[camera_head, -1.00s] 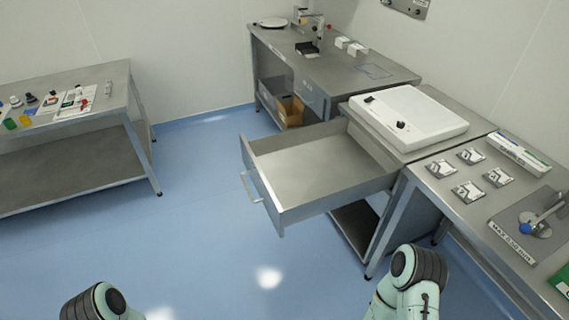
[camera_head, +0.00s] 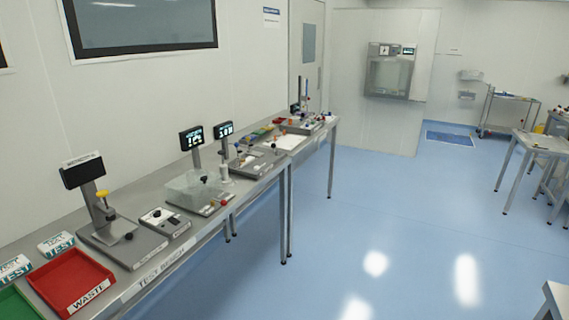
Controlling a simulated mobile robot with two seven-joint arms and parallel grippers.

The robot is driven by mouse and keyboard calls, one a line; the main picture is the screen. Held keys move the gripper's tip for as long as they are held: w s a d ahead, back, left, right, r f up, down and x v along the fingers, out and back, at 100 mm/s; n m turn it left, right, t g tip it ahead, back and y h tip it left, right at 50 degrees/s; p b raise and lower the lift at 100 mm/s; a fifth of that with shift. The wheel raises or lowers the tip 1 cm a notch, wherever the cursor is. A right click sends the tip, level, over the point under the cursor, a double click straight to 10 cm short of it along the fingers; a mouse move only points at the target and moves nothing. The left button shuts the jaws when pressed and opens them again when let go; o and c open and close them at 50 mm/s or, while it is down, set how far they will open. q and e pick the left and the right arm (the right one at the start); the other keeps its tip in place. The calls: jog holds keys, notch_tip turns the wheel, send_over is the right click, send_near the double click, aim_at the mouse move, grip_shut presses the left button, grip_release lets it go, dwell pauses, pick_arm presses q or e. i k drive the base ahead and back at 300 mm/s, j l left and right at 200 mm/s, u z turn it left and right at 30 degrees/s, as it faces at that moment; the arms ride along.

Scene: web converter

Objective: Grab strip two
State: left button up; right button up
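No strip can be made out in the head view. The long test bench (camera_head: 147,279) runs along the left wall, with several testing devices on it. A device with a dark display (camera_head: 84,172) stands near its close end. Small coloured items (camera_head: 290,140) lie at the far end, too small to tell apart. Neither of my grippers is in view.
A red waste tray (camera_head: 68,283) and a green tray (camera_head: 18,304) sit at the bench's near end. A clear box (camera_head: 193,188) stands mid-bench. Tables (camera_head: 543,145) stand at the far right. The blue floor (camera_head: 400,230) between is open.

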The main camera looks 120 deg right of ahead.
aim_at(245, 159)
jog(key=z, duration=3.8)
jog(key=i+l+z, duration=0.3)
jog(key=i, duration=0.15)
jog(key=i+z, duration=0.3)
jog(key=i, duration=0.2)
jog(key=i+l, duration=0.1)
jog(key=i, duration=0.4)
jog(key=i+l, duration=0.15)
jog(key=i, duration=0.35)
jog(key=i+l+u, duration=0.1)
jog(key=i, duration=0.45)
jog(key=i+l+u, duration=0.1)
jog(key=i+u, duration=0.15)
jog(key=u, duration=0.25)
jog(key=i+l+u, duration=0.2)
jog(key=u, duration=0.25)
jog(key=i+l+u, duration=0.25)
jog(key=u, duration=0.25)
jog(key=i+l+u, duration=0.15)
jog(key=l+u, duration=0.35)
jog(key=i+l+u, duration=0.1)
jog(key=l+u, duration=0.2)
jog(key=u, duration=0.2)
